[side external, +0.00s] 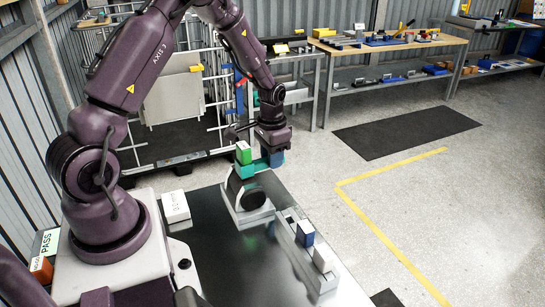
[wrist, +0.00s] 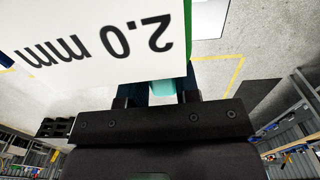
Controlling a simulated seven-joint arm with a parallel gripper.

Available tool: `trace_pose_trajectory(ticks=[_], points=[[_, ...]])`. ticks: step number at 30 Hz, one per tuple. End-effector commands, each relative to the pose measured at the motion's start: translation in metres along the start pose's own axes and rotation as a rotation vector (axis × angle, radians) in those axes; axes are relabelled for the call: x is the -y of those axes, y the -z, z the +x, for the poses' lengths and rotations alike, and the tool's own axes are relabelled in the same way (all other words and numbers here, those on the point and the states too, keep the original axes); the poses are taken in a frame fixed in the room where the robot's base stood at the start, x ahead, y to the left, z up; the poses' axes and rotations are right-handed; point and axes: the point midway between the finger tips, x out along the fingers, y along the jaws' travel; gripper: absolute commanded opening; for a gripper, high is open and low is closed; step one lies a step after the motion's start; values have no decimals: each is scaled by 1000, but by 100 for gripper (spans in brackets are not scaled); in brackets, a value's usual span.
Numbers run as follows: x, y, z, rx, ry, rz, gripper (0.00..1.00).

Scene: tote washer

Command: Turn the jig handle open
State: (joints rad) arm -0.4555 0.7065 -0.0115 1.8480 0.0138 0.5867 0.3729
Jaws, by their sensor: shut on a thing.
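The jig (side external: 246,215) stands on the dark bench top, with a dark round part on a pale grey base. Its teal handle (side external: 261,165) is at the top, and a small piece of teal shows between my fingers in the wrist view (wrist: 163,91). My gripper (side external: 275,158) points down and is shut on the handle; its fingers are blue. A green block with a white top (side external: 243,153) is beside the gripper, above the jig. Its white face reads "2.0 mm" in the wrist view (wrist: 100,40) and hides much of the jig there.
A white labelled block (side external: 175,206) lies on the bench near my base. A rack with blue and white blocks (side external: 305,233) is at the bench's right edge. An orange box and PASS sign (side external: 49,242) are at the left. The bench front is clear.

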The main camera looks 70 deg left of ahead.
Motion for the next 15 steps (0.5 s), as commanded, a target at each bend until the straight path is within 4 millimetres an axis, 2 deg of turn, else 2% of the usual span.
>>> trace_pose_trajectory(ticks=[15], points=[[19,-2,0,1,0,-248,0]])
